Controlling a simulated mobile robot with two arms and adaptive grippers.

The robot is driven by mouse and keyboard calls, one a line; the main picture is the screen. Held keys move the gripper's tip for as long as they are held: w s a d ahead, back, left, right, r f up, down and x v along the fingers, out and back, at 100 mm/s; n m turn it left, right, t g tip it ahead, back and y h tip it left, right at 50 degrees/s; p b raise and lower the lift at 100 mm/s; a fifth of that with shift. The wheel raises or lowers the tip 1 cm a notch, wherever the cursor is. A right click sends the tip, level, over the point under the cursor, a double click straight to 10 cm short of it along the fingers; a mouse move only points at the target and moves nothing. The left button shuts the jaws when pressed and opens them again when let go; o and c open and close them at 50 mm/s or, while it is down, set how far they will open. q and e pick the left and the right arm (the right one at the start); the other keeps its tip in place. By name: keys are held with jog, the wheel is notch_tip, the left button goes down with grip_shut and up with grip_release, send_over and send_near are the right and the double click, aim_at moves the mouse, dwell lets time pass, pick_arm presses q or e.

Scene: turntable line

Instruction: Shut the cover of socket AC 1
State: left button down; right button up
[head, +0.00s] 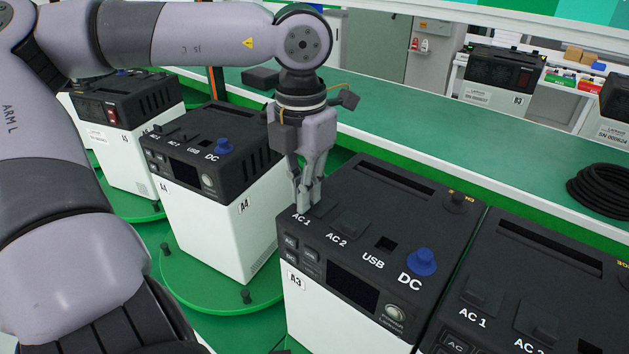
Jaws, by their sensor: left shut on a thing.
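The black-topped unit marked A3 (300,312) stands in front of me, with sockets labelled AC 1, AC 2, USB and DC on its top. My left gripper (306,207) points down at the AC 1 place. Its fingers are closed together on the dark cover of socket AC 1 (325,207), which is mostly hidden behind the fingertips. I cannot tell the cover's exact angle. The cover of AC 2 (349,223) lies to the right and looks flat. The DC socket has a blue cap (421,262). My right gripper is not in view.
Unit A4 (225,225) stands to the left on a green turntable (205,292). Another similar unit (530,290) stands close on the right of A3. A green bench (440,130) runs behind, with a coiled black cable (603,190) on it.

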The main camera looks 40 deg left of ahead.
pick_arm(q)
jog(key=shift+s+d+f, duration=0.1)
jog(key=shift+s+d, duration=0.05)
jog(key=shift+s, duration=0.25)
jog(key=c, duration=1.7)
grip_release()
jog(key=shift+o, duration=1.3)
jog(key=shift+f, duration=0.1)
